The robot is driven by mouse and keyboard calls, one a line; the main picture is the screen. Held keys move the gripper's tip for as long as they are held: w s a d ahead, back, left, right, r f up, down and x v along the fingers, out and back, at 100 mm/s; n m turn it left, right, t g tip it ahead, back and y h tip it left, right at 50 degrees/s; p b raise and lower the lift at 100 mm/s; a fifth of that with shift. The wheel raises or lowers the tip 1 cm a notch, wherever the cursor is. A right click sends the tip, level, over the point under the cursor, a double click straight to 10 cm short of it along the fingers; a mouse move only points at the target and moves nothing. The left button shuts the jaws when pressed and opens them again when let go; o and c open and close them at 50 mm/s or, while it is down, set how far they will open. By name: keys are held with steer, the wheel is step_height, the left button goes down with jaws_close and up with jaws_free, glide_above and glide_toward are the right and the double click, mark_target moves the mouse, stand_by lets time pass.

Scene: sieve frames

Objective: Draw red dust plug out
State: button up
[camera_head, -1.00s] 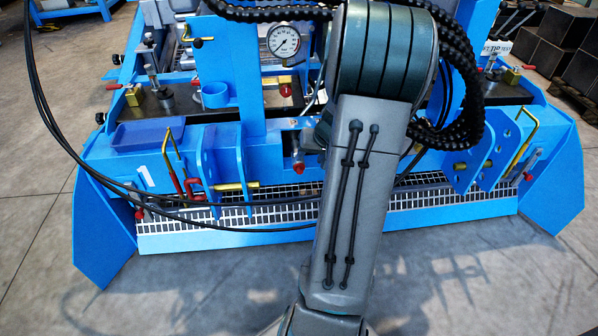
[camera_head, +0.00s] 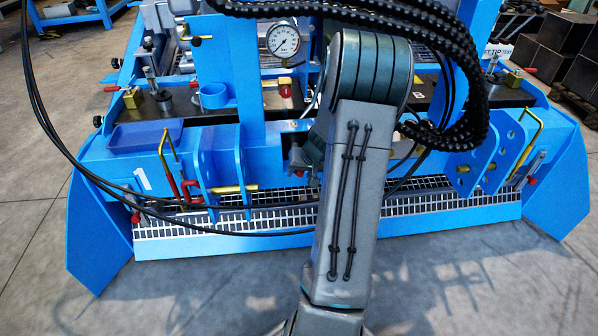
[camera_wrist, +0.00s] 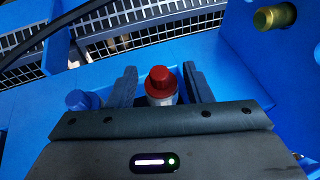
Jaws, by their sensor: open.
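The red dust plug (camera_wrist: 160,79) shows in the wrist view as a ridged red cap at the end of a silver metal coupling (camera_wrist: 162,99). My gripper (camera_wrist: 160,69) is open, with one dark finger on each side of the plug. A gap shows left of the plug; the right finger is closer to it.
A blue round cap (camera_wrist: 78,100) stands left of my left finger. Blue plates (camera_head: 220,165) with a brass pin (camera_head: 235,188) stand left of my gripper. A white grating (camera_head: 270,215) runs below. Black cables hang across the front. A pressure gauge (camera_head: 283,41) sits above.

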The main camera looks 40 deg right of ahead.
jaws_close()
steer(key=shift+s+a+f+b, duration=0.1)
steer(key=shift+s+a+b, duration=0.2)
steer(key=shift+b, duration=0.25)
steer(key=shift+s+a+b, duration=0.35)
steer(key=shift+s+b, duration=0.15)
steer(key=shift+s, duration=0.15)
steer(key=shift+s+a+b, duration=0.3)
steer(key=shift+s+b, duration=0.2)
steer(key=shift+s, duration=0.15)
